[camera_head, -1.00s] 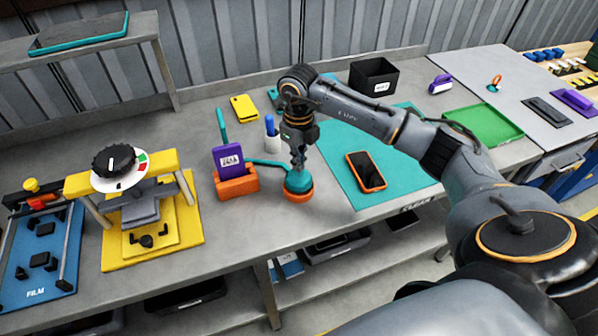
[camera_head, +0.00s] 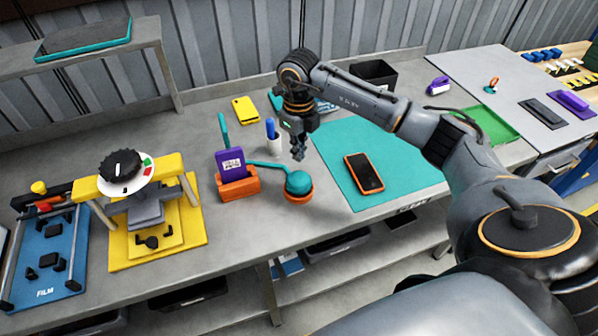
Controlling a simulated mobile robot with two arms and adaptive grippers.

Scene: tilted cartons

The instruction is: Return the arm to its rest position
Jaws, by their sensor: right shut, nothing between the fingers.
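My right arm reaches in from the right over the workbench. Its gripper (camera_head: 299,155) points down, shut and empty. It hangs above and behind a teal round-headed tool (camera_head: 298,182), which sits in an orange round holder (camera_head: 298,197) on the bench, its teal handle reaching left. The gripper looks apart from the tool. My left gripper is not in view.
A teal mat (camera_head: 345,195) with an orange-edged phone (camera_head: 364,172) lies to the right. An orange stand (camera_head: 238,187) with a purple card is left of the tool. A yellow press (camera_head: 150,215) stands further left. A black bin (camera_head: 374,73) is behind my arm.

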